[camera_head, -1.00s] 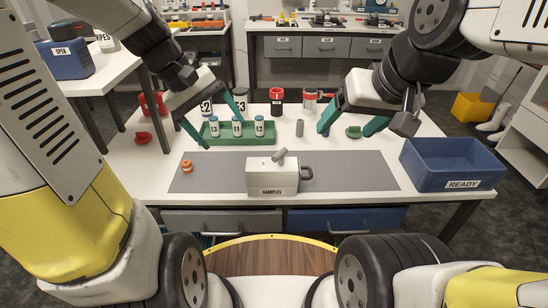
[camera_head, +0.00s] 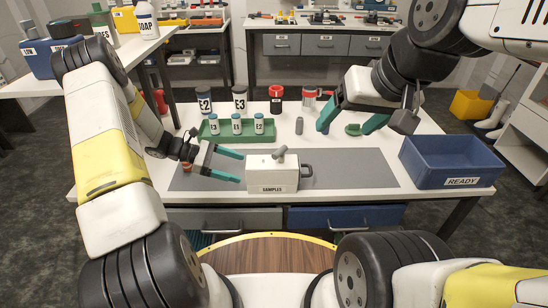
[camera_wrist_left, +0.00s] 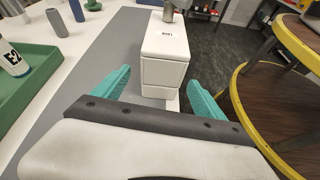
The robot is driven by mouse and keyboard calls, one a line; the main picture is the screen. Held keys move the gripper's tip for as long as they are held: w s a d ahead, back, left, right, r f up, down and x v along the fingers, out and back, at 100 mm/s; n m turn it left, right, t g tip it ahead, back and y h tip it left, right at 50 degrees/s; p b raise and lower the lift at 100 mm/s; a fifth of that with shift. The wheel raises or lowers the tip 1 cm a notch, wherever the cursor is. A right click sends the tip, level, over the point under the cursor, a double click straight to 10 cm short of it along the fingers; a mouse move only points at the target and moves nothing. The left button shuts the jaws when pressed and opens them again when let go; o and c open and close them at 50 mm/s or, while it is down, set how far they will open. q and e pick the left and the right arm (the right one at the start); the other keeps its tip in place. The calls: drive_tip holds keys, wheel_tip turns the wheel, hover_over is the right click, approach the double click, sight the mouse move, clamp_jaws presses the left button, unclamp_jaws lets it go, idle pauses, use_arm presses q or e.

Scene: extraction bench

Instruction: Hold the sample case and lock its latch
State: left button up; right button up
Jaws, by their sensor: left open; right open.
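The white sample case (camera_head: 271,180), labelled SAMPLES, stands on the grey mat. A grey latch lever (camera_head: 279,155) sits tilted on its top and a dark handle (camera_head: 306,170) is on its right side. My left gripper (camera_head: 241,168) is open just left of the case, its teal fingers pointing at it. In the left wrist view the case (camera_wrist_left: 163,55) stands ahead, between and beyond the open fingers (camera_wrist_left: 160,92), apparently not gripped. My right gripper (camera_head: 346,122) is open above the table, behind and right of the case, empty.
A green tray (camera_head: 225,139) holds several labelled vials behind the mat. A blue READY bin (camera_head: 452,165) stands at the right. A small orange item (camera_head: 187,166) is near my left wrist. The mat (camera_head: 360,172) right of the case is clear.

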sight(269, 180)
use_arm(q)
drive_tip(key=f, duration=0.1)
drive_tip(key=f+n+h, duration=0.1)
drive_tip(key=f, duration=0.1)
drive_tip(key=shift+w+f+n+t, duration=0.15)
drive_tip(key=shift+w+n+t, duration=0.05)
drive_tip(key=shift+n+t, duration=0.1)
drive_tip(key=shift+s+d, duration=0.3)
drive_tip(key=shift+d, duration=0.55)
drive_tip(key=shift+s+d+f+g, duration=0.15)
drive_tip(key=shift+d+g, duration=0.25)
drive_tip(key=shift+d, duration=0.4)
drive_tip(key=shift+x, duration=4.3)
drive_tip(key=shift+c, duration=0.4)
drive_tip(key=c, duration=1)
drive_tip(key=shift+o, duration=0.2)
